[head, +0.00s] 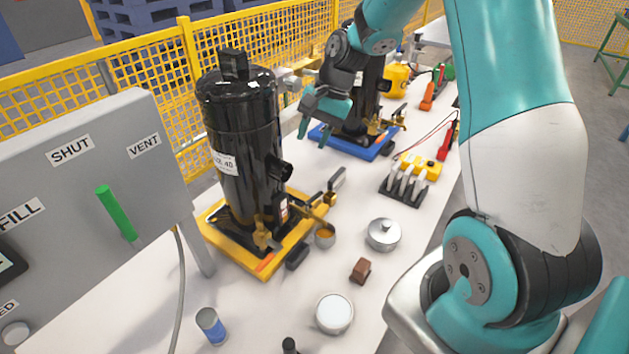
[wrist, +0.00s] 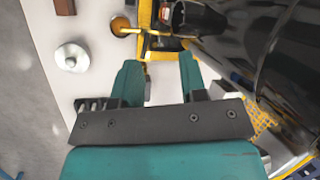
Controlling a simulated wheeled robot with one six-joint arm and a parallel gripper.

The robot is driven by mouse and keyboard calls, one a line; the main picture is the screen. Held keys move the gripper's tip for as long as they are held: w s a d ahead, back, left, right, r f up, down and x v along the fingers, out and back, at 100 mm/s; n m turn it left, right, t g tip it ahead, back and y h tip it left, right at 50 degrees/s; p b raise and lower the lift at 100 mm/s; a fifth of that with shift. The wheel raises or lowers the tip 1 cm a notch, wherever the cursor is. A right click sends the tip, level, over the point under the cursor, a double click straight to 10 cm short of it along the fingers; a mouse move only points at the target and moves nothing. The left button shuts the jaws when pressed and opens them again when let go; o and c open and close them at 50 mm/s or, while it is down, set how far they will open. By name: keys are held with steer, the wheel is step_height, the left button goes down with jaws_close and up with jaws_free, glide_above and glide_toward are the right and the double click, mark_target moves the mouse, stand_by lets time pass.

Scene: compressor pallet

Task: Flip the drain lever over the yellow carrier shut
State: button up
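The yellow carrier (head: 222,243) holds an upright black compressor (head: 240,130), left of centre in the head view. At its right corner is a brass drain valve (head: 329,200) with a short lever (head: 337,179) tilted up and to the right. A small cup (head: 325,239) with amber liquid stands beneath the spout; it also shows in the wrist view (wrist: 121,27). My gripper (head: 313,136) is above and behind the valve, apart from it. In the wrist view its fingers (wrist: 158,68) are spread with nothing between them. The lever is hard to make out in the wrist view.
A blue carrier (head: 355,149) with another black compressor stands behind my gripper. A grey panel (head: 90,200) with a green handle is at left.

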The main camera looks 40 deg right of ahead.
mark_target(313, 197)
steer(key=w+d+f+m+p, duration=0.15)
steer(key=d+f+m, duration=0.35)
steer(key=d, duration=0.5)
steer(key=p+x, duration=0.1)
steer(key=x, duration=0.4)
steer(key=p+x, duration=0.1)
steer(key=x, duration=0.5)
steer(key=p+x, duration=0.1)
steer(key=x, duration=0.5)
steer(key=shift+w+a, duration=0.15)
steer(key=shift+a, duration=0.2)
steer(key=shift+f, duration=0.15)
